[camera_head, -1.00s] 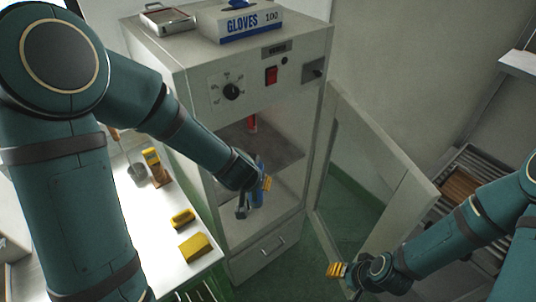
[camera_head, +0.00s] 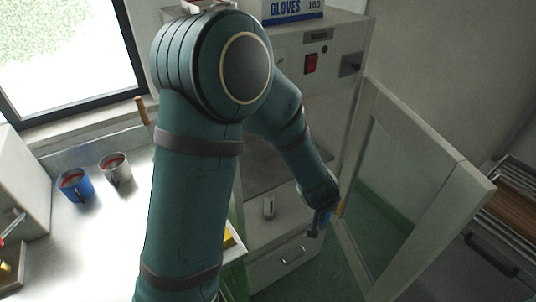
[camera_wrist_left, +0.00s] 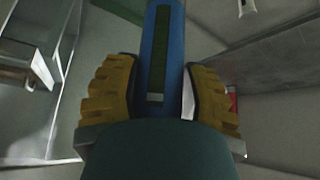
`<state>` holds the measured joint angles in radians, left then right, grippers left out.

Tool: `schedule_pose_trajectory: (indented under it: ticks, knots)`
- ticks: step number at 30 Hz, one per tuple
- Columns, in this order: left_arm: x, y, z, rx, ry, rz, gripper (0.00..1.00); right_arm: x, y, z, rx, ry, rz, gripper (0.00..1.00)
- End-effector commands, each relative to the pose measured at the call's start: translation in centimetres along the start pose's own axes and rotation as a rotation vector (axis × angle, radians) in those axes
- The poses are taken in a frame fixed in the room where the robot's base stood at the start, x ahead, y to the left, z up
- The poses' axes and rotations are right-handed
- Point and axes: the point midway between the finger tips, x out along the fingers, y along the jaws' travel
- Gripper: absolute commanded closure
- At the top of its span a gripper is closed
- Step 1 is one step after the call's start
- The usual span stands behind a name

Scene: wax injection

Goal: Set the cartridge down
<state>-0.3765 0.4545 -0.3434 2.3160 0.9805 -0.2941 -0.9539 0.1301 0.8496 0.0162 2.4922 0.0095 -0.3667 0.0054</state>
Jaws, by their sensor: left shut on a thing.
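My left gripper (camera_head: 328,210) is in front of the cabinet, near the right side of its opening. My right gripper is not in view.
The grey cabinet (camera_head: 352,30) stands open, its glazed door (camera_head: 462,190) swung out to the right. A blue mug (camera_head: 75,185) and a grey mug (camera_head: 117,168) stand on the left worktop (camera_head: 95,235). My left arm hides much of the middle.

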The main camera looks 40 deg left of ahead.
Motion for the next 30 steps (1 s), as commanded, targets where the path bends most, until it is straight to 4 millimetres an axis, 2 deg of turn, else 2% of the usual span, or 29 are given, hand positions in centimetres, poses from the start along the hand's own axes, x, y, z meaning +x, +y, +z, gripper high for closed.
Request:
schedule_pose_trajectory:
  ticks: [1, 7, 17, 23, 30]
  knots:
    - [0.9, 0.5, 0.1, 0.001, 0.005, -0.007, 0.99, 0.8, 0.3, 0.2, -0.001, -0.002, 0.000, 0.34]
    - [3.0, 1.1, -0.5, -0.051, 0.004, -0.047, 0.99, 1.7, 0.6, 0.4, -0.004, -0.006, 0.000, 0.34]
    - [6.0, 0.6, -1.0, -0.182, 0.003, -0.130, 0.99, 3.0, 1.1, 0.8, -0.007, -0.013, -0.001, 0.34]
    - [7.6, -0.8, -1.4, -0.303, 0.004, -0.207, 0.99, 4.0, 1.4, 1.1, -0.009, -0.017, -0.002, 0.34]
    - [8.6, -4.2, -3.3, -0.520, 0.005, -0.339, 0.99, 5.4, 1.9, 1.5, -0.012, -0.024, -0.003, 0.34]
